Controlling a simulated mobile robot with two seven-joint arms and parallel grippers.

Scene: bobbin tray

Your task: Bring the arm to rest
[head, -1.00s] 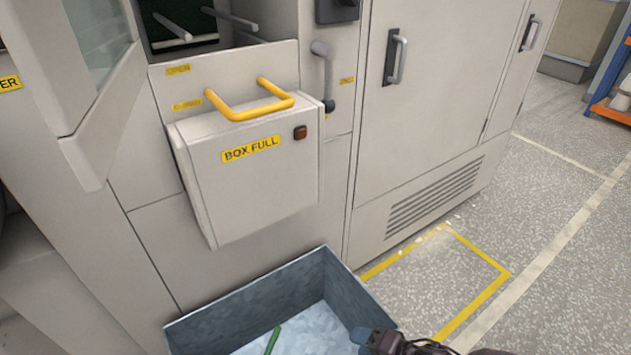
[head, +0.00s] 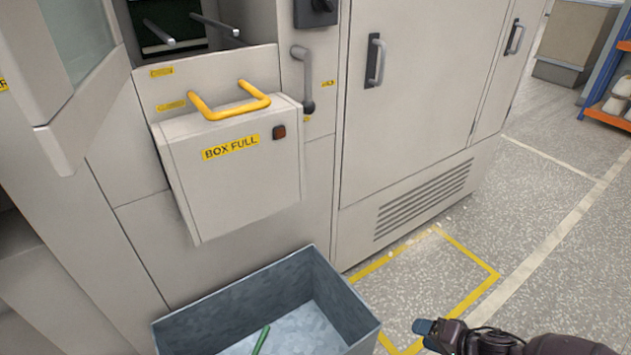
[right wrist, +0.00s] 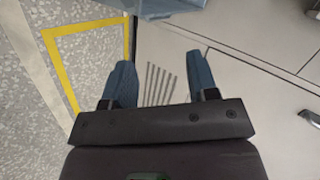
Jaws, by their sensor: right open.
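My right gripper (head: 424,334) is at the lower right of the head view, to the right of the grey-blue bin and above the floor. In the right wrist view its two blue fingers (right wrist: 160,80) stand apart with nothing between them. The arm behind it runs to the lower right corner. My left gripper is not in view.
The open bin (head: 365,338) holds a green bobbin (head: 261,340) and stands before the machine. A box-full unit (head: 240,185) with a yellow handle (head: 230,108) juts out above it.

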